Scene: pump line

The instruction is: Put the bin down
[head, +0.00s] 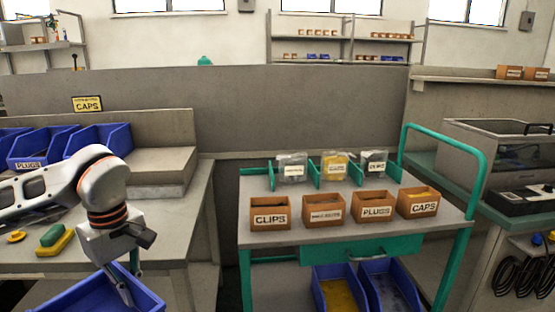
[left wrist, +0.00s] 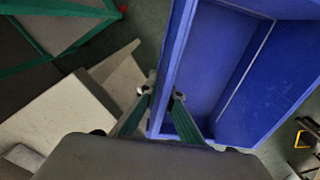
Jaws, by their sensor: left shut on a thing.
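A blue bin (head: 84,297) shows at the bottom left of the head view, partly cut off by the frame edge. In the left wrist view the bin (left wrist: 222,60) fills the right side and looks empty inside. My left gripper (head: 128,298) points down at the bin's near right wall. In the left wrist view its fingers (left wrist: 163,97) are shut on the bin's wall, one on each side. What lies under the bin is hidden in the head view. My right gripper is not in view.
A grey workbench (head: 186,222) at left carries blue bins (head: 98,140) and a green and yellow block (head: 54,240). A green-framed cart (head: 345,231) at centre holds several labelled boxes, with blue bins (head: 340,290) on its lower shelf. Floor shows between bench and cart.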

